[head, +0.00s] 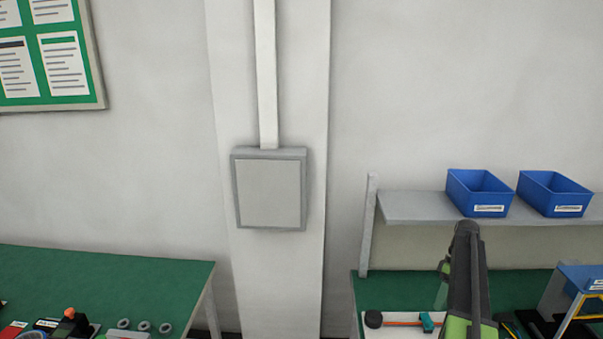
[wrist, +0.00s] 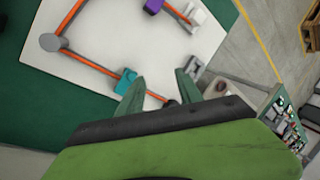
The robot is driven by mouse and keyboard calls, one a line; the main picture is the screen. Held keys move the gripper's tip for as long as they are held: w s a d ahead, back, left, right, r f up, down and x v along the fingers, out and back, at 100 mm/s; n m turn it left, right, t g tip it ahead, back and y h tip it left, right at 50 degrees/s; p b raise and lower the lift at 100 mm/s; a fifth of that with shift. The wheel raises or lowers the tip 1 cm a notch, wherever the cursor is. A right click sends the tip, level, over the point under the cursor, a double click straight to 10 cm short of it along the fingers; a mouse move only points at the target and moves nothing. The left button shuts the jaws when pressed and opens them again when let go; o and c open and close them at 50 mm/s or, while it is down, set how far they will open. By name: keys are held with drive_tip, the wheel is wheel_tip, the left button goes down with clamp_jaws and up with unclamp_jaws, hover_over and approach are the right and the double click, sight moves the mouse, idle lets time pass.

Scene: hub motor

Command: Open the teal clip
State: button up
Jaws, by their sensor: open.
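The teal clip (wrist: 125,81) sits on the orange cable (wrist: 91,64) on a white board (wrist: 100,22). In the wrist view it is just left of the left fingertip of my gripper (wrist: 159,77). The teal clip also shows in the head view (head: 427,321), left of my arm. Whether the clip's top is open or closed is too small to tell. The lower end of the cable is partly hidden by my gripper.
A grey round post (wrist: 50,42) stands at the cable's bend. A purple clip (wrist: 152,6) and a white block (wrist: 198,18) are at the board's top edge. Blue bins (head: 480,193) stand on a shelf above the green table (head: 395,289). A second green table (head: 110,280) is at left.

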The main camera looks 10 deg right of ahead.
drive_tip(key=w+a+f+n, duration=0.1)
drive_tip(key=w+a+n, duration=0.15)
drive_tip(key=a, duration=1.35)
drive_tip(key=s+a+m+h, duration=0.1)
drive_tip(key=s+a+m, duration=0.2)
drive_tip(key=a, duration=0.5)
drive_tip(key=s+a+f+m+t+h+b, duration=0.1)
drive_tip(key=s+a+m, duration=0.1)
drive_tip(key=a, duration=0.7)
drive_tip(key=s+a+f+m+t+h, duration=0.1)
drive_tip(key=s+a+m, duration=0.2)
drive_tip(key=a, duration=0.5)
drive_tip(key=shift+s+a+m, duration=0.15)
drive_tip(key=shift+s+m, duration=0.2)
drive_tip(key=shift+m, duration=0.4)
drive_tip(key=shift+f, duration=0.1)
